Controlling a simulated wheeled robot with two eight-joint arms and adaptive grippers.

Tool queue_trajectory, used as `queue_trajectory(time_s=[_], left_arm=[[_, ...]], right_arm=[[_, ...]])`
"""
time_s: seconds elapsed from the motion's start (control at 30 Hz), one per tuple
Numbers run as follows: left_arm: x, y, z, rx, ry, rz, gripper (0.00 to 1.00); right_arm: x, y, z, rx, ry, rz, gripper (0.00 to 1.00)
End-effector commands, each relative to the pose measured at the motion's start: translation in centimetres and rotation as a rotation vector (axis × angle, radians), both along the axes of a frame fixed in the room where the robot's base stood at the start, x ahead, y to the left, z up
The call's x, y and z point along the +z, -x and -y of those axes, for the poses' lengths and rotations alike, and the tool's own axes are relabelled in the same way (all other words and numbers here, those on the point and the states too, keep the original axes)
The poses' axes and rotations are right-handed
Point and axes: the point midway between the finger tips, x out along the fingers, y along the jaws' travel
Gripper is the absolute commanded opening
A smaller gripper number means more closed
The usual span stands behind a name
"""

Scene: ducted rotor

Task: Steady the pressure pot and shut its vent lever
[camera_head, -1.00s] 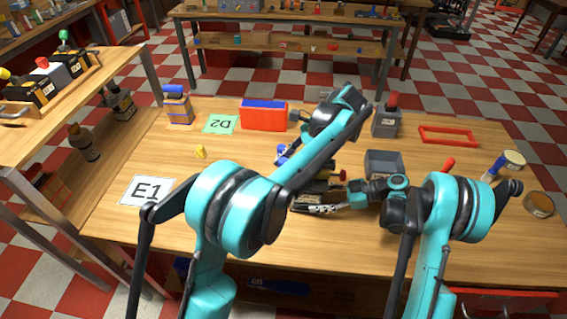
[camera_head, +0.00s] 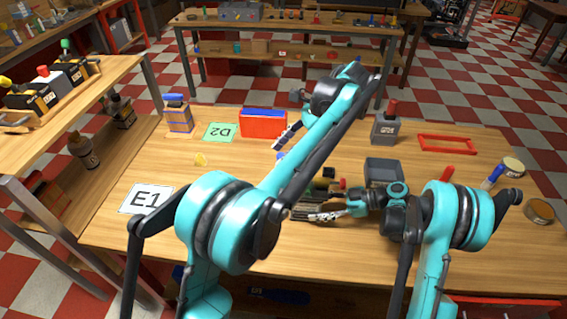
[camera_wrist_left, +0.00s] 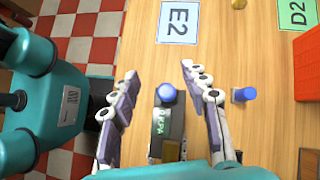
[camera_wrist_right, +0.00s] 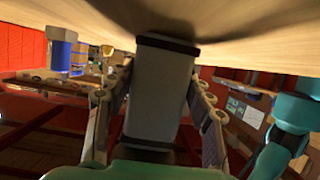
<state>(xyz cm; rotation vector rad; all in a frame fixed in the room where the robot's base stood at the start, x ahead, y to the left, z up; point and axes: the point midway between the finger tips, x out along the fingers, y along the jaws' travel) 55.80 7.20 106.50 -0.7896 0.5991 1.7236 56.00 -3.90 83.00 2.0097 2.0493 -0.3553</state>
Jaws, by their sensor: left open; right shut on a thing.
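The pressure pot appears in the left wrist view as a grey and dark body (camera_wrist_left: 168,128) with green lettering and a round blue knob (camera_wrist_left: 167,92). In the head view my left arm hides most of it. My left gripper (camera_head: 287,138) is open above the table; in the left wrist view its fingers (camera_wrist_left: 160,72) are spread, with the blue knob lying between them in the picture and not gripped. My right gripper (camera_head: 315,215) is low over the table. In the right wrist view it is shut on a grey block with dark bands (camera_wrist_right: 158,92), seemingly the pot's body. The vent lever's position is unclear.
A red and blue box (camera_head: 264,124) and a blue-topped block (camera_head: 178,117) stand at the back. A grey bin (camera_head: 382,170), a red-knobbed grey block (camera_head: 385,125) and a red frame (camera_head: 447,145) are to the right.

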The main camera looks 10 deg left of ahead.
Motion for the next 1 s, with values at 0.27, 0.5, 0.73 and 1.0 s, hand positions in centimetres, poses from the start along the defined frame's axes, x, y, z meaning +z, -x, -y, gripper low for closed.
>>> queue_trajectory(time_s=[0.27,0.5,0.73,1.0], left_arm=[[1.8,0.0,0.0,0.0,0.0,0.0,0.46],[1.6,0.0,-0.1,0.002,0.003,0.0,0.27],[-4.4,-1.1,-3.4,0.093,0.166,-0.039,0.0],[-16.4,-0.6,-7.5,0.519,0.651,0.013,0.0]], right_arm=[[0.0,0.0,0.0,-0.001,0.001,0.0,0.27],[0.0,0.0,0.0,-0.001,0.001,0.0,0.27],[0.0,0.0,0.0,0.0,0.001,0.0,0.27],[-0.1,0.0,0.0,0.0,0.001,0.0,0.27]])
